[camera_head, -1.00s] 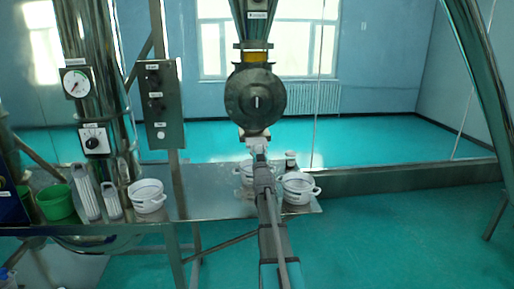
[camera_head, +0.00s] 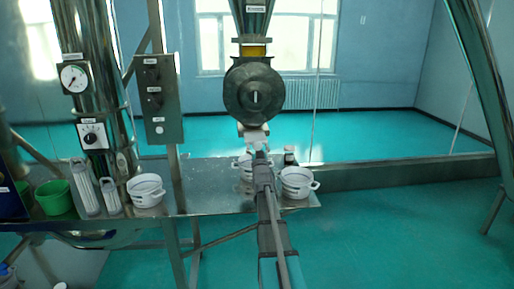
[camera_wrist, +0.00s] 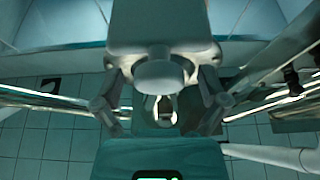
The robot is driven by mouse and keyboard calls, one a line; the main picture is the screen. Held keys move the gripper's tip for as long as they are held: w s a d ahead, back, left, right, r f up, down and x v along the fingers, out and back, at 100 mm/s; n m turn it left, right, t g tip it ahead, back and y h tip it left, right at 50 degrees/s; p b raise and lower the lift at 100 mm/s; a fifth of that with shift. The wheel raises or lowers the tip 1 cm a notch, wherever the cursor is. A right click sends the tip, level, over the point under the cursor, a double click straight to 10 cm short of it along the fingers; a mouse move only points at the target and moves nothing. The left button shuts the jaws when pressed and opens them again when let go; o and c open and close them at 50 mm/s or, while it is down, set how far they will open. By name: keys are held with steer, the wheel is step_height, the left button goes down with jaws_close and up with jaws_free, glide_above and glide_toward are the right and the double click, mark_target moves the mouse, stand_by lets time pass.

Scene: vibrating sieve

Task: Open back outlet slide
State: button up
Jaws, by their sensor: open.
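My gripper (camera_head: 254,133) is at the end of my arm, just below a dark round housing (camera_head: 254,91) under a labelled steel hopper (camera_head: 253,17). The head view is too small to tell whether they touch. In the wrist view my gripper (camera_wrist: 160,118) shows two spread fingers with a gap between them. A pale block with a rounded end (camera_wrist: 160,74) lies at the top middle. A small bright ringed part shows in the gap; I cannot tell what it is. I cannot pick out the back outlet slide for certain in either view.
A steel shelf (camera_head: 210,193) carries white pots (camera_head: 297,181) (camera_head: 146,190), a small dark-topped bottle (camera_head: 289,156) and a green bucket (camera_head: 54,197). A control box (camera_head: 157,99) and gauge (camera_head: 73,77) stand at left. Floor (camera_head: 400,235) at right is clear.

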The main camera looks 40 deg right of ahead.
mark_target(256, 137)
steer(key=shift+w+d, duration=0.45)
steer(key=shift+w, duration=0.25)
steer(key=w+d, duration=0.2)
steer(key=w, duration=0.1)
steer(key=w+d, duration=0.1)
steer(key=shift+w, duration=0.4)
steer(key=b+v, duration=0.5)
steer(key=v, duration=0.9)
steer(key=a+f+n+g+y, duration=0.1)
steer(key=a+f+g+y, duration=0.2)
steer(key=a+f, duration=0.4)
steer(key=w+a+f+n+g+y+p, duration=0.1)
steer(key=a+f+g+y, duration=0.3)
steer(key=a, duration=0.9)
steer(key=shift+w+a+f+g, duration=0.3)
steer(key=shift+w+a+f, duration=0.05)
steer(key=shift+f, duration=1.05)
